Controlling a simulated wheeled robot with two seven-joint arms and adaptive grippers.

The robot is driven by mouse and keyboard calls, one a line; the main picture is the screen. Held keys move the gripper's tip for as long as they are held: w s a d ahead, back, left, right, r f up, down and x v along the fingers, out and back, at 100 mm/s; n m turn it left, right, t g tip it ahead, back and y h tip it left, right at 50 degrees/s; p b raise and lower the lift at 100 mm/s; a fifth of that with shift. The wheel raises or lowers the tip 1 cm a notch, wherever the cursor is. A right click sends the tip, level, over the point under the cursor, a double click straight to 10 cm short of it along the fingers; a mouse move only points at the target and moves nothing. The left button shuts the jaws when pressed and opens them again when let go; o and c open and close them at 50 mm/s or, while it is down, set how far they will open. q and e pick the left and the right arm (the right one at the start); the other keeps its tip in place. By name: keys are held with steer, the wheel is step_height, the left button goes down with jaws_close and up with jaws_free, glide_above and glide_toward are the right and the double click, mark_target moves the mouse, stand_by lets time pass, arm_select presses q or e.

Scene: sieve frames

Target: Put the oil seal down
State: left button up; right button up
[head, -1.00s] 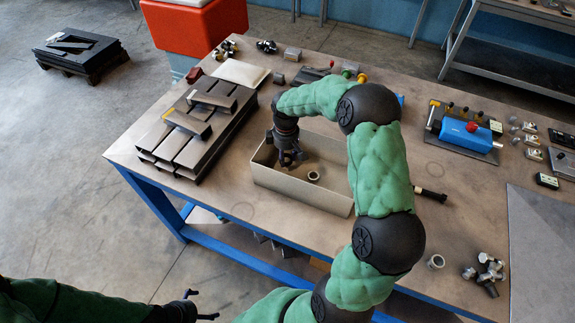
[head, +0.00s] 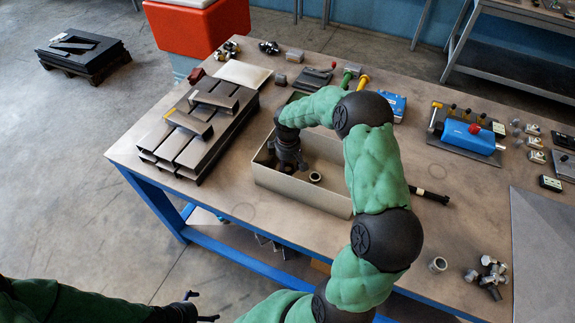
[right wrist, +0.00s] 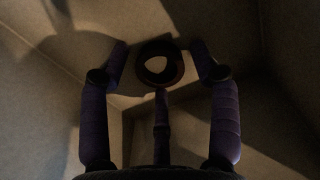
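My right gripper (head: 287,166) points down inside the open beige bin (head: 300,195). In the right wrist view its fingers (right wrist: 160,62) stand apart. A dark ring (right wrist: 160,64), which looks like the oil seal, lies between and just beyond the fingertips, with a gap showing on both sides. It appears to be on the bin floor. In the head view the gripper hides much of that spot. A small dark ring (head: 315,177) shows on the bin floor to the right of the gripper; I cannot tell whether it is the same ring. My left gripper (head: 205,306) is open and empty, low in front of the table.
Stacked grey metal bars (head: 195,130) stand left of the bin. A black-handled tool (head: 430,195) lies to its right. A blue fixture (head: 468,137) and a metal ring (head: 438,264) are farther right. The bin walls surround my right gripper closely.

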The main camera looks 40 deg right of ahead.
steer(key=shift+r, duration=0.3)
step_height(320, 180, up, 12)
steer(key=p, duration=0.1)
steer(key=shift+p, duration=0.3)
steer(key=shift+f, duration=0.1)
